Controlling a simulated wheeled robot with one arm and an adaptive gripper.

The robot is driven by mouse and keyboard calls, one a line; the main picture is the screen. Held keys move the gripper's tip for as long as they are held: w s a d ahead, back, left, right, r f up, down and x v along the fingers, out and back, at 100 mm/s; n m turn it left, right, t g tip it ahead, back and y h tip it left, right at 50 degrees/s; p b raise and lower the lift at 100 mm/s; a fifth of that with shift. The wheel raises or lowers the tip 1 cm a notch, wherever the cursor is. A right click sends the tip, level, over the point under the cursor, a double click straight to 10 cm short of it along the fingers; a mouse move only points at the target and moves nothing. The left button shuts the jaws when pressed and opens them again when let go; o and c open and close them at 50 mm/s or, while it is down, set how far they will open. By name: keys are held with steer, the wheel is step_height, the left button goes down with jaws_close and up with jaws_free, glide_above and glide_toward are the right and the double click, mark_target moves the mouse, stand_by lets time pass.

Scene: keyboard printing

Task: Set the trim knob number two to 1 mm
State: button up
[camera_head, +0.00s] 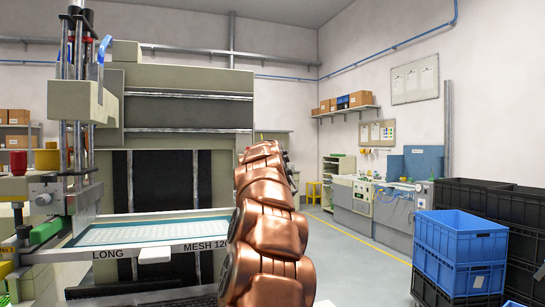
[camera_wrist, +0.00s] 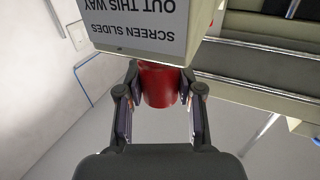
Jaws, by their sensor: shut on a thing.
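A red round knob (camera_wrist: 161,88) fills the gap between my fingers in the wrist view, beneath a pale block with a sign (camera_wrist: 140,25). My gripper (camera_wrist: 160,82) is shut on this red knob, one finger on each side. No number or scale shows on it, so I cannot tell its number or setting. In the head view my copper-coloured arm reaches toward the machine and hides my gripper. Another red knob (camera_head: 18,162) and a yellow knob (camera_head: 46,157) sit on the machine at the left. A "NO.3" label (camera_head: 8,249) is below them.
The printing machine's screen frame (camera_head: 150,235), marked "LONG" and "MESH 120", lies left of my arm. Blue crates (camera_head: 460,245) and black crates (camera_head: 520,220) stand at the right. Open grey floor (camera_head: 365,260) lies between my arm and the crates.

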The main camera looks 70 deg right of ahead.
steer(key=shift+r, duration=0.15)
steer(key=o, duration=1.2)
steer(key=shift+s+a, duration=0.1)
steer(key=shift+v, duration=5.85)
